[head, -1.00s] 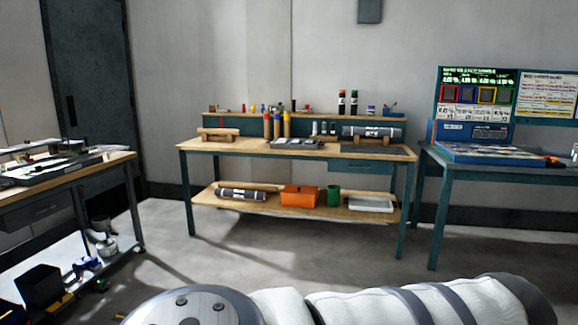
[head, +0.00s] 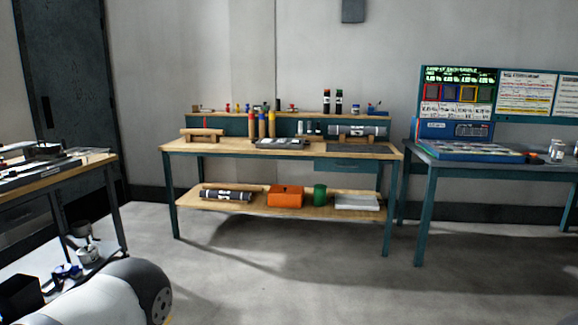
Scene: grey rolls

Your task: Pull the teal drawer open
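The teal drawer (head: 346,165) is under the right half of the wooden-topped workbench (head: 225,147) in the middle of the head view. Its front looks flush under the tabletop, and it appears closed. Any handle is too small to make out. A white and dark part of my own arm shows at the lower left. Neither of my grippers is in view, and the drawer is well out of reach across the floor.
Grey rolls (head: 357,130) lie on the bench top, and another roll (head: 228,195) is on the lower shelf beside an orange box (head: 285,196). A teal table (head: 428,163) stands right, another bench (head: 60,166) left. The grey floor (head: 290,270) between is clear.

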